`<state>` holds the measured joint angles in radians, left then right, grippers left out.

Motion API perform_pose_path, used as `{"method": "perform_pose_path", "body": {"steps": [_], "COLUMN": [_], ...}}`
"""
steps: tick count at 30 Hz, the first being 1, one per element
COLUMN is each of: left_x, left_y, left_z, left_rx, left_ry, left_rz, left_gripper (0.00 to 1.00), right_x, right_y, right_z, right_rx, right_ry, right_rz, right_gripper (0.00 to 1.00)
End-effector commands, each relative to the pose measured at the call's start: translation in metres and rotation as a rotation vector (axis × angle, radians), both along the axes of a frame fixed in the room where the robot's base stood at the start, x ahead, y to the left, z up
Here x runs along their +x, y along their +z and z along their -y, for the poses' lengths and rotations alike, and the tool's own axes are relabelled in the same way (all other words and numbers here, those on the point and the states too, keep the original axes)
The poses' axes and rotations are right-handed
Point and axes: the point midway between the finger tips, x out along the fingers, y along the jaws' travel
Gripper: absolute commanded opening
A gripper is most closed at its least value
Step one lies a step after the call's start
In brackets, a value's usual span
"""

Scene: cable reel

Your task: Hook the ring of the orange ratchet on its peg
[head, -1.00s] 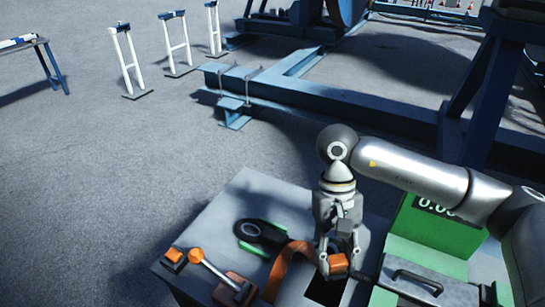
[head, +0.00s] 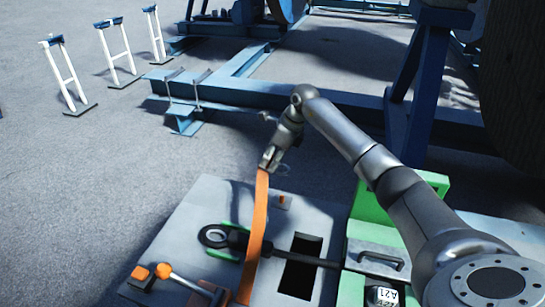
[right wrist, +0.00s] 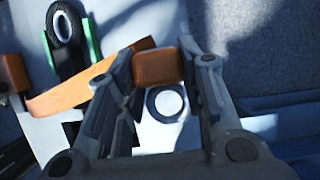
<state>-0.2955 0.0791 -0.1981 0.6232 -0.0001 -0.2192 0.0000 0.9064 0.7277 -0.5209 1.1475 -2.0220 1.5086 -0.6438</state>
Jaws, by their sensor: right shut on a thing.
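My right gripper (head: 268,163) is shut on the orange end block of an orange strap. In the right wrist view the block (right wrist: 158,68) sits between the two fingers. A dark round ring (right wrist: 166,103) shows beside the block there, with pale surface seen through it. The orange strap (head: 258,235) runs taut from my gripper down to the ratchet (head: 207,292) at the front of the bench. A small upright fitting with orange on it (head: 284,202) stands at the bench's far edge; I cannot tell whether it is the peg. The ring is apart from it. My left gripper is not in view.
A green box (head: 430,186) stands right. Blue frames stand behind.

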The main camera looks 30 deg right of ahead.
Motion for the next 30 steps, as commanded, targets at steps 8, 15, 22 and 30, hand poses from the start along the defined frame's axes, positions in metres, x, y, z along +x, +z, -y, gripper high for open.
{"method": "perform_pose_path", "body": {"steps": [8, 15, 22, 30], "left_x": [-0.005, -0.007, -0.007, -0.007], "left_y": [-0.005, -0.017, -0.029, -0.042], "left_z": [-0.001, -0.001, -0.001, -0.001], "left_rx": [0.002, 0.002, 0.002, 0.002], "left_ry": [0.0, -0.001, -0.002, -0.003], "left_rz": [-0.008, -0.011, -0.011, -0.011], "left_gripper": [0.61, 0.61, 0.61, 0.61], "right_x": [0.001, 0.001, 0.001, 0.001], "right_y": [-0.008, -0.025, -0.044, -0.065], "right_z": [0.004, 0.004, 0.003, 0.003], "right_rx": [0.001, 0.001, 0.001, 0.002], "right_ry": [-0.032, -0.029, -0.029, -0.028], "right_rz": [0.0, 0.0, 0.0, 0.001], "right_gripper": [0.05, 0.05, 0.05, 0.05]}}
